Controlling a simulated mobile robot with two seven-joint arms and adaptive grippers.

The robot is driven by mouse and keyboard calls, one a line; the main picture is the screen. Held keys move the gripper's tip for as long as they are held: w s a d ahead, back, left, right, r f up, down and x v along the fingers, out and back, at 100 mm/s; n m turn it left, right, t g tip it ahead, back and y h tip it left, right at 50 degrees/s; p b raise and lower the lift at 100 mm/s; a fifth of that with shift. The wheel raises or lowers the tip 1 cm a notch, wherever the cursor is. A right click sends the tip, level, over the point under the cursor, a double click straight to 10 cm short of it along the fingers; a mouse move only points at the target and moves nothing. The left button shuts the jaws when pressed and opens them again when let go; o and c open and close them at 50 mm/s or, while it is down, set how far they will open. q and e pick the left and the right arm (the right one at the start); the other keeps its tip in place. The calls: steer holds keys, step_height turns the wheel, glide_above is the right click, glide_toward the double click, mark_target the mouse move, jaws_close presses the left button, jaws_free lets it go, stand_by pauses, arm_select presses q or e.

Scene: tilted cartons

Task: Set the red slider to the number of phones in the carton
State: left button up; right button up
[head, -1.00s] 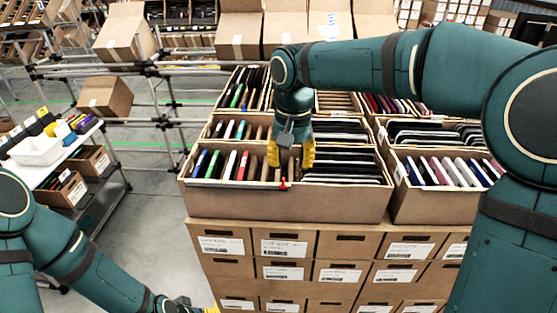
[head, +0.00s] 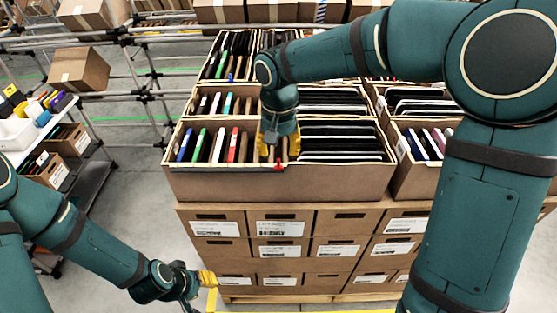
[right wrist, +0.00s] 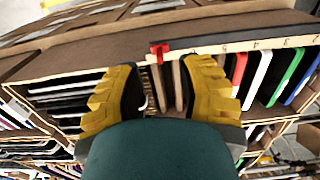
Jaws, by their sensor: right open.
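The red slider (head: 279,167) sits on the front rim of the nearest carton (head: 230,184), near the middle of that rim. It also shows in the right wrist view (right wrist: 159,50), on a pale strip with small marks. The carton holds upright phones with coloured edges (head: 219,145) on the left and a dense row of dark ones (head: 340,142) on the right. My right gripper (head: 277,147) is open just behind the slider. In the wrist view its yellow fingers (right wrist: 163,80) are apart, with the slider beyond the gap. My left gripper (head: 208,279) is low at left; its jaw state is unclear.
More filled cartons stand behind and to the right (head: 425,142). Labelled boxes (head: 280,225) are stacked beneath on a pallet. A rail rack is behind.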

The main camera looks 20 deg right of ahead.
mark_target(278, 159)
steer(key=shift+f, duration=2)
steer(key=shift+o, duration=0.3)
jaws_close()
